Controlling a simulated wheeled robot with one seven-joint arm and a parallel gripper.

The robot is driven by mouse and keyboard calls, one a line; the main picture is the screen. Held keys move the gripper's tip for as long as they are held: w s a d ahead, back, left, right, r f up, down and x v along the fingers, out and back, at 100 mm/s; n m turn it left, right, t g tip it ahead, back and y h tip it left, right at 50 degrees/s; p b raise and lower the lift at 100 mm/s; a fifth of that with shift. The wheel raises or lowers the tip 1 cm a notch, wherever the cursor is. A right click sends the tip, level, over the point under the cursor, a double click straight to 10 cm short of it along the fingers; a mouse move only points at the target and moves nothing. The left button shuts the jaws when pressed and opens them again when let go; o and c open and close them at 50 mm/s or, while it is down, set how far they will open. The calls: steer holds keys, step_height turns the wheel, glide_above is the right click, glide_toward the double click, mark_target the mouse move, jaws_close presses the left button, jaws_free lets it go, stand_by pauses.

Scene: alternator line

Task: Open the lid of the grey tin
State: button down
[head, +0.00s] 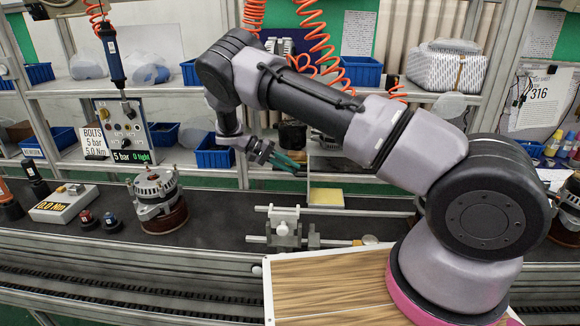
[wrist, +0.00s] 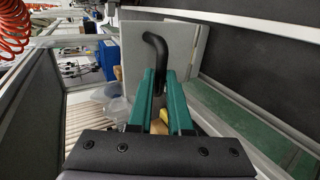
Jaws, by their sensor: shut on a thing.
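The grey tin's lid shows in the wrist view as a flat pale grey panel (wrist: 134,62) facing my gripper. A black bent handle (wrist: 157,45) stands on it. My gripper (wrist: 163,85) has its two green fingers closed around the lower part of this handle. In the head view my gripper (head: 299,166) points right, at the shelf side of the bench, beside a thin upright edge that looks like the lid seen edge-on.
A white and grey clamp fixture (head: 285,226) stands in front. An alternator (head: 157,197) sits at left. Blue bins (head: 213,151) line the shelf behind. Orange coiled hoses (head: 312,35) hang above.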

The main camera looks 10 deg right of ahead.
steer(key=shift+s+d+f, duration=0.1)
steer(key=shift+s+f, duration=0.1)
steer(key=shift+f, duration=0.05)
steer(key=c, duration=0.8)
jaws_free()
steer(key=shift+w, duration=0.1)
steer(key=shift+c, duration=0.2)
steer(key=shift+r, duration=0.1)
steer(key=v, duration=1)
steer(key=shift+w+a+r, duration=0.15)
steer(key=shift+a, duration=0.2)
